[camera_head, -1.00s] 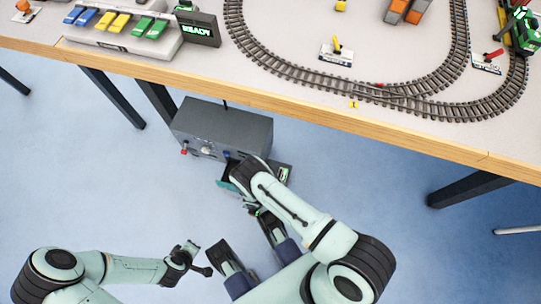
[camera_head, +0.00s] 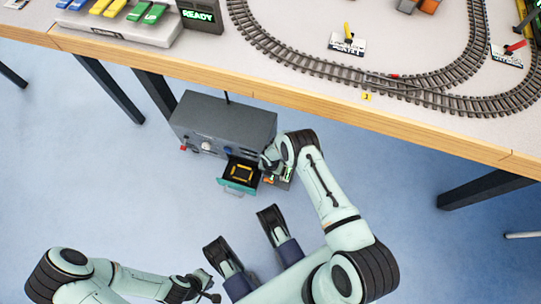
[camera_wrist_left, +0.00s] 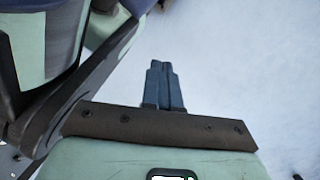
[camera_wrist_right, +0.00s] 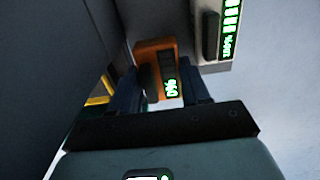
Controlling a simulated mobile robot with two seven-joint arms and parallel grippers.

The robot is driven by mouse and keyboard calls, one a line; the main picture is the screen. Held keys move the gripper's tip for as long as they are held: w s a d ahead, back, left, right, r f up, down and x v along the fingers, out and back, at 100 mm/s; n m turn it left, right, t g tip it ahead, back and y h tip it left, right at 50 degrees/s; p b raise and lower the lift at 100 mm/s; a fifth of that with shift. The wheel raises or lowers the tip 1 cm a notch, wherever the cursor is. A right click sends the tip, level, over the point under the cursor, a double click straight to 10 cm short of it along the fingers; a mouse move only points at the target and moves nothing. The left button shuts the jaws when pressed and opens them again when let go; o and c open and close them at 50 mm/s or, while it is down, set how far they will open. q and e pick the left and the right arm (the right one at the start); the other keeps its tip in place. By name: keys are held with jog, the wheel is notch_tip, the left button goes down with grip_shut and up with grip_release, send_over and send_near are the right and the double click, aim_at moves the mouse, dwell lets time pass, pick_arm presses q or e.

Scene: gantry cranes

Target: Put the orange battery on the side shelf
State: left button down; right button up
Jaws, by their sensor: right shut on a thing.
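The orange battery (camera_wrist_right: 150,52) is between the fingers of my right gripper (camera_wrist_right: 163,95) in the right wrist view, with a green 0% readout on its face. My right gripper is shut on it. In the head view this gripper is at the right side of the grey box (camera_head: 225,122), mostly hidden by its own arm. A small side shelf (camera_head: 286,179) with a green display juts out there; whether the battery touches it I cannot tell. My left gripper (camera_wrist_left: 164,85) is shut and empty, low in the head view (camera_head: 208,294).
An open drawer (camera_head: 238,186) with a teal front sticks out of the grey box and holds a yellow-edged item. A wooden-edged table (camera_head: 300,107) with train track stands above and behind. A dark table leg (camera_head: 485,190) is at the right. The blue floor is clear.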

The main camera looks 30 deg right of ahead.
jog(key=shift+f, duration=0.75)
pick_arm(q)
jog(key=shift+s+f+g, duration=0.25)
jog(key=shift+s+g, duration=0.05)
jog(key=shift+s, duration=0.3)
pick_arm(e)
jog(key=o, duration=1)
jog(key=shift+f, duration=0.1)
